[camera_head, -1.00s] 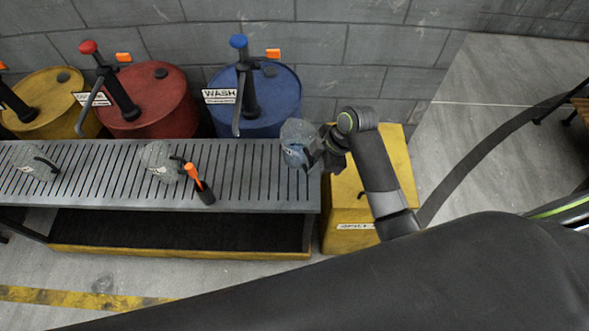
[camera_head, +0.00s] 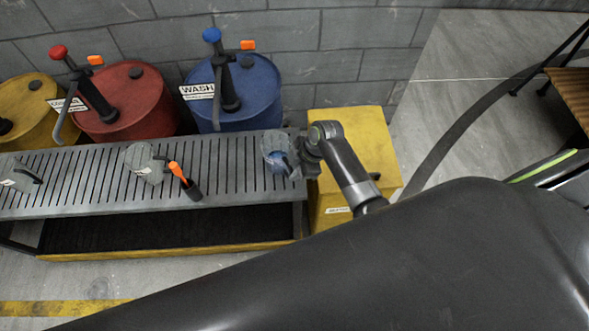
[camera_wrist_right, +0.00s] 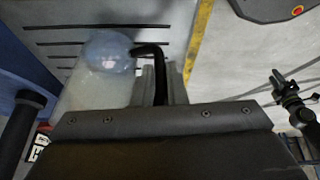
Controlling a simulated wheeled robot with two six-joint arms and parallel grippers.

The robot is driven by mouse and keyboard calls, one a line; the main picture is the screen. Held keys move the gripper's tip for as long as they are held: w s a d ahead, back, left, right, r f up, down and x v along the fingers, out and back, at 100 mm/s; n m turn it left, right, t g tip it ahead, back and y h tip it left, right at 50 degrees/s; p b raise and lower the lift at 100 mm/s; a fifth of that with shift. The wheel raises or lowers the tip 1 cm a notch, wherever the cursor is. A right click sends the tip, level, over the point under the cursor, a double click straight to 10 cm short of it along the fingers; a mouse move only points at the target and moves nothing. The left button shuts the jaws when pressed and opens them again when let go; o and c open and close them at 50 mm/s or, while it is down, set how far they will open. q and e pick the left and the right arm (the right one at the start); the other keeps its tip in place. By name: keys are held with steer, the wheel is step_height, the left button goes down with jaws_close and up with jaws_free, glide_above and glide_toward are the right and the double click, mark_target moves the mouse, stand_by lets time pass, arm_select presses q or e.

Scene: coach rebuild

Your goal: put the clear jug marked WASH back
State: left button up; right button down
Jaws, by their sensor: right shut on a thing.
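The clear jug (camera_head: 276,150) with bluish liquid is at the right end of the slatted grey bench (camera_head: 225,180). My right gripper (camera_head: 300,158) is shut on it from the right. In the right wrist view the jug (camera_wrist_right: 98,85) shows beyond the jaws, its black handle running between them. No marking on this jug can be read. I cannot tell whether its base touches the slats. The blue drum (camera_head: 250,92), with a WASH sign (camera_head: 198,91) and a blue-topped pump, stands behind.
Another clear jug (camera_head: 143,163) stands mid-bench beside an orange-handled tool (camera_head: 184,181); a third (camera_head: 22,175) is at far left. Red (camera_head: 125,100) and yellow (camera_head: 30,110) drums stand behind. A yellow box (camera_head: 350,145) adjoins the bench's right end. Slats left of the held jug are clear.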

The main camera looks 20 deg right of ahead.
steer(key=shift+f, duration=0.1)
steer(key=c, duration=1.5)
jaws_free()
steer(key=shift+o, duration=0.2)
steer(key=shift+r, duration=0.2)
steer(key=v, duration=1.2)
steer(key=shift+f, duration=0.1)
